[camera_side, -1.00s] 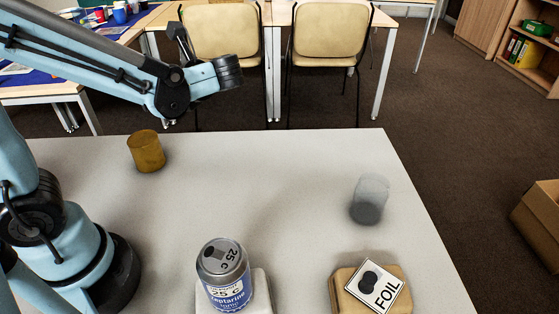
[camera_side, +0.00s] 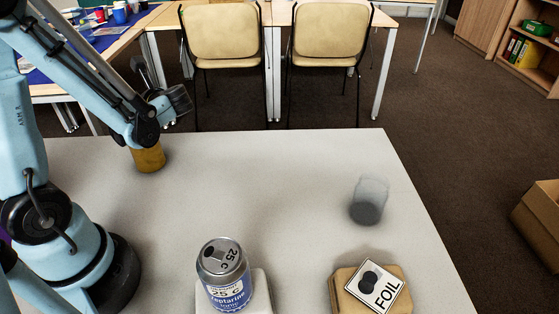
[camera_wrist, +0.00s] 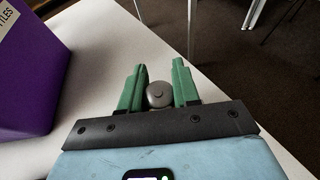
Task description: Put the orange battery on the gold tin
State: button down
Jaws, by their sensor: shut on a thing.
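The gold tin (camera_side: 149,160) stands upright at the back left of the table in the side view. My arm crosses in front of its top. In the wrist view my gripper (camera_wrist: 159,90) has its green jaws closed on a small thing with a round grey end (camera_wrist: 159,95). Most of that thing is hidden behind its end, and no orange shows, so I cannot tell whether it is the orange battery. The jaws are hidden in the side view, and the tin does not show in the wrist view.
A see-through cup with a grey lower part (camera_side: 368,202) stands at the right. A drink can (camera_side: 224,275) stands on a white pad in front; a FOIL card (camera_side: 376,286) lies on a wooden block. A purple box (camera_wrist: 28,70) is left of my gripper. The table's middle is clear.

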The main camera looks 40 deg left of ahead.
jog(key=shift+f, duration=1.65)
jog(key=c, duration=0.8)
grip_release()
jog(key=shift+w+d+r+n+t+h, duration=1)
jog(key=shift+d+n+t+h, duration=1.05)
jog(key=shift+d, duration=1.9)
jog(key=shift+w+d+r+n+t+h, duration=1.2)
jog(key=shift+d+n+h, duration=1.1)
jog(key=shift+d+n, duration=1.25)
jog(key=shift+w+d+r+n+t+h, duration=0.75)
jog(key=shift+d+n+t+h, duration=1.3)
jog(key=shift+d, duration=2.35)
